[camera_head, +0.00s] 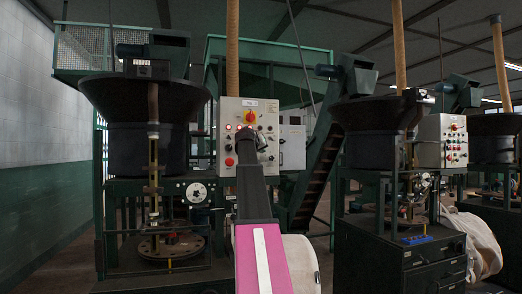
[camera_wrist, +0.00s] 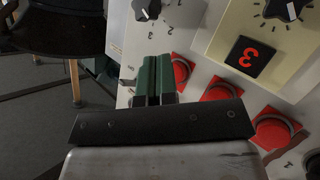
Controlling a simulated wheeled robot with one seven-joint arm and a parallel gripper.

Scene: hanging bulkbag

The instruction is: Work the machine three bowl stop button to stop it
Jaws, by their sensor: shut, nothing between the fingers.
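A pale control panel (camera_head: 262,108) with a red-and-yellow switch and several lamps and buttons stands in the middle of the head view. A row of red buttons (camera_wrist: 219,96) runs diagonally below that plate. Which of them is the bowl stop button I cannot tell. My gripper (camera_wrist: 155,62) is shut and empty, its green fingers in front of the panel beside the uppermost red button (camera_wrist: 183,68). Contact cannot be judged. My arm hides the panel's lower middle in the head view.
Dark knobs (camera_wrist: 147,8) sit near the fingers on the panel. A large dark bowl (camera_head: 143,100) stands left of the panel and another bowl (camera_head: 370,112) right of it. A second control panel (camera_head: 430,140) stands farther right. Open floor shows at the lower left.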

